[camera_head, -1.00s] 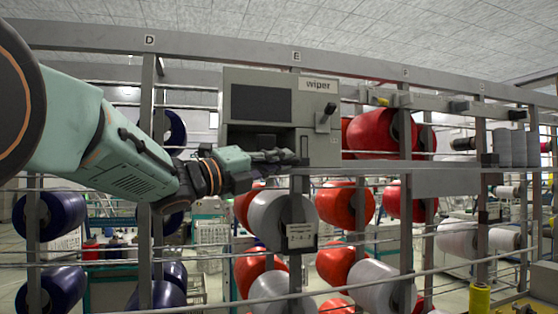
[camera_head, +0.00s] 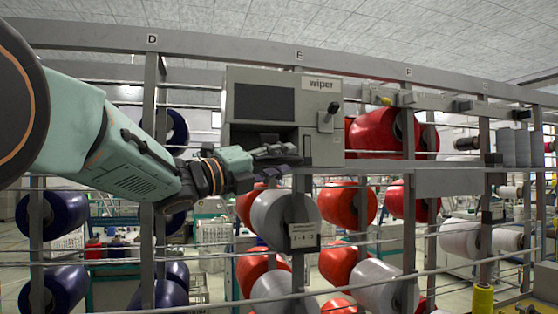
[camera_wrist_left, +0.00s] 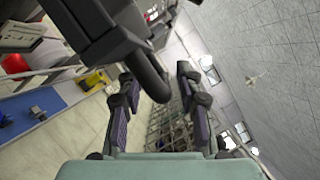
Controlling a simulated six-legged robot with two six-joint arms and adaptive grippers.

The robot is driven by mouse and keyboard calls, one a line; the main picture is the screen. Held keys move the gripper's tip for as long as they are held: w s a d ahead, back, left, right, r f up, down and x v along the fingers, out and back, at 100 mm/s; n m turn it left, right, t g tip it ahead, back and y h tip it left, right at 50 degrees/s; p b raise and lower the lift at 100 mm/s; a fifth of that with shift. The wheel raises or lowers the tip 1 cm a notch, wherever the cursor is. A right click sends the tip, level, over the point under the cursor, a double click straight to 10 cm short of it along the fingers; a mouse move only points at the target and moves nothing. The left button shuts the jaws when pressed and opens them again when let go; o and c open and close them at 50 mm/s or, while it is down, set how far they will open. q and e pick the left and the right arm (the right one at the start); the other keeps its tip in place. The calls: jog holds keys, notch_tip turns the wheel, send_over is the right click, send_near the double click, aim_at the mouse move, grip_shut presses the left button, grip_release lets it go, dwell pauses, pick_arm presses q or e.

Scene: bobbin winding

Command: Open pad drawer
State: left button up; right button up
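The grey wiper box (camera_head: 312,98) hangs on the rack under the letter E. It has a dark panel on its front, a lever with a dark knob (camera_head: 328,116) at its right, and a recess low on its left. My left gripper (camera_head: 290,152) is in front of this lower part, below the dark panel, and covers part of it. I cannot make out a separate pad drawer behind it. In the left wrist view my left gripper (camera_wrist_left: 155,76) has its fingers apart. A dark curved bar (camera_wrist_left: 152,84) shows between them; I cannot tell whether they touch it. My right gripper is not in view.
Rack posts and thin horizontal rods run across the front. Red spools (camera_head: 380,131) sit to the right of the box, a grey spool (camera_head: 284,218) below it, and dark blue spools (camera_head: 62,213) to the left. A small tagged box (camera_head: 303,236) hangs below.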

pick_arm(q)
jog(key=shift+a+f, duration=0.1)
jog(key=v, duration=0.5)
jog(key=shift+s+r, duration=0.25)
jog(key=shift+s, duration=0.2)
jog(key=v, duration=0.6)
jog(key=shift+a+f, duration=0.15)
jog(key=shift+a, duration=0.05)
jog(key=shift+w+a+f, duration=0.1)
jog(key=shift+w, duration=0.05)
